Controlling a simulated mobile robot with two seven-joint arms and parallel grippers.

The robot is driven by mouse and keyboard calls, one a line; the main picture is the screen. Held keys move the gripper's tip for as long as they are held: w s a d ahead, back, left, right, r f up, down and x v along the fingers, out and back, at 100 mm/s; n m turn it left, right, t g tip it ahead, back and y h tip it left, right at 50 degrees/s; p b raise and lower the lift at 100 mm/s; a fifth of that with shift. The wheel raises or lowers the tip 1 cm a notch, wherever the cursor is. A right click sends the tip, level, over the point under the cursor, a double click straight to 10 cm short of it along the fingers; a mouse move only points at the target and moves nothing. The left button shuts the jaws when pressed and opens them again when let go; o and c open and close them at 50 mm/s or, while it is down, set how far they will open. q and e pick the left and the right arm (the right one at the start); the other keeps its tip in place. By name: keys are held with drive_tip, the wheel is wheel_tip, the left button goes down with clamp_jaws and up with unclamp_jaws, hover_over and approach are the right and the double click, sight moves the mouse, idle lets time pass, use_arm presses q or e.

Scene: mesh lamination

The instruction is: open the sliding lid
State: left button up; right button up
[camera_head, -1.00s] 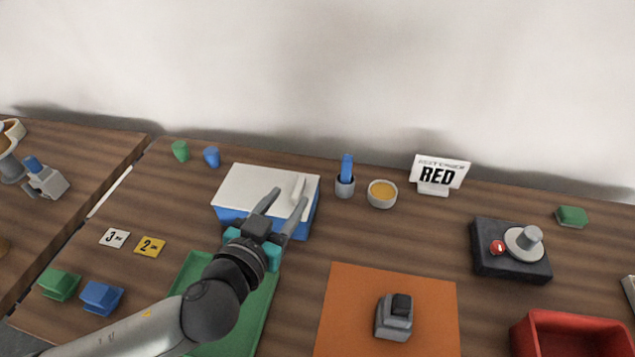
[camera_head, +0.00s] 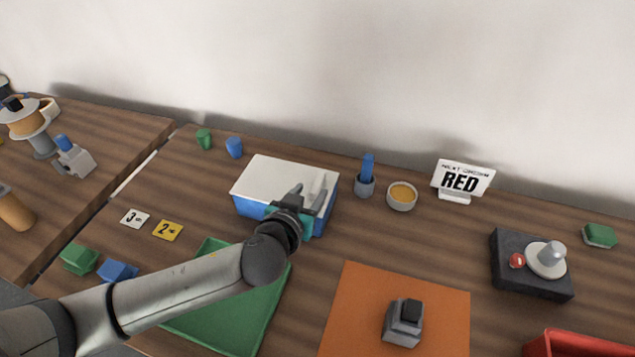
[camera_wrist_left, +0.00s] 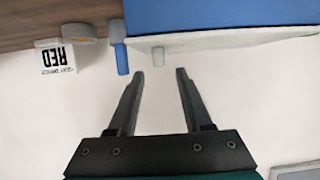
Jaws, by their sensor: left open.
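The box (camera_head: 262,213) is blue with a flat white lid (camera_head: 283,174) that covers its top. A pale upright handle (camera_head: 319,183) stands near the lid's right end. My left gripper (camera_head: 309,190) is open and empty at the front right of the box, with its fingers toward the handle. In the left wrist view the handle (camera_wrist_left: 158,57) shows just beyond the gap between the open fingertips (camera_wrist_left: 159,73). Contact with the handle does not show. My right gripper is out of view.
A green tray (camera_head: 245,318) lies in front, under my left arm. An orange mat (camera_head: 345,315) holds a grey block. A RED sign (camera_head: 462,180) stands behind.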

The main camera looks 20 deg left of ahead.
sight(316, 185)
use_arm(q)
drive_tip(key=shift+b+x, duration=0.3)
drive_tip(key=shift+x, duration=2.75)
clamp_jaws()
